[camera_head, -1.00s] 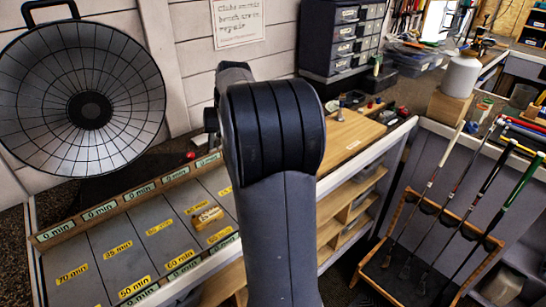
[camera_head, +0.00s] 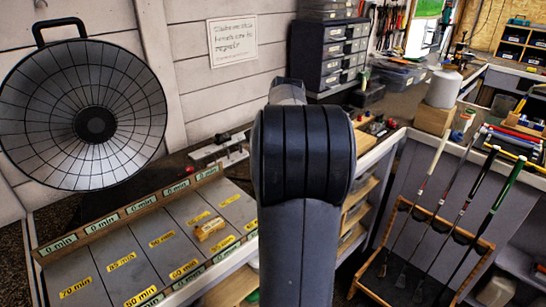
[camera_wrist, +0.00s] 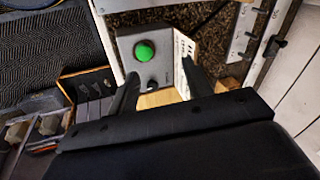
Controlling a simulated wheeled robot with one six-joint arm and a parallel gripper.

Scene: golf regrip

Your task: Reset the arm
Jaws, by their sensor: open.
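My arm (camera_head: 303,150) stands upright in the middle of the head view, and its dark elbow hides part of the workbench. My gripper is hidden in the head view. In the wrist view my gripper (camera_wrist: 160,90) is open, with its two black fingers apart and nothing between them. Beyond the fingertips is a grey box with a round green button (camera_wrist: 145,50). A light wooden surface shows between the fingers.
A large round reflector lamp (camera_head: 85,115) stands at the left. A grey board with yellow minute labels (camera_head: 125,263) holds a small yellow block (camera_head: 210,228). A wooden rack (camera_head: 425,255) with several golf clubs stands at the right. Dark drawers (camera_head: 330,55) stand behind the arm.

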